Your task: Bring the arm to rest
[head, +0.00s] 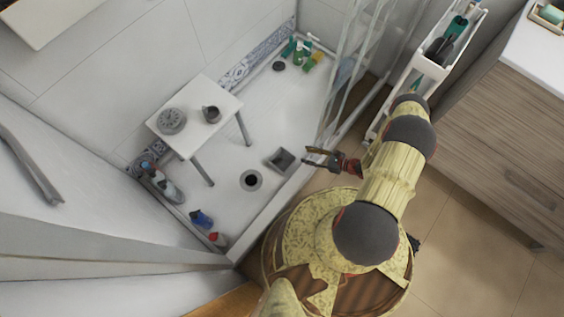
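My gripper (319,157) is in the middle of the head view, at the left end of my yellow arm. Its two dark fingers point left and stand apart, with nothing visible between them. It is over the edge of the shower floor (232,205), close to the glass panel and just right of a small grey square box (282,159). My arm is folded above my round base. I cannot tell whether the gripper touches anything.
A white slim cart (428,66) with bottles stands behind my arm. A wooden cabinet (490,130) is at right. The glass panel (350,65) rises behind the gripper. A white stool (222,105) and several bottles are in the shower. Tiled floor (470,235) is clear at lower right.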

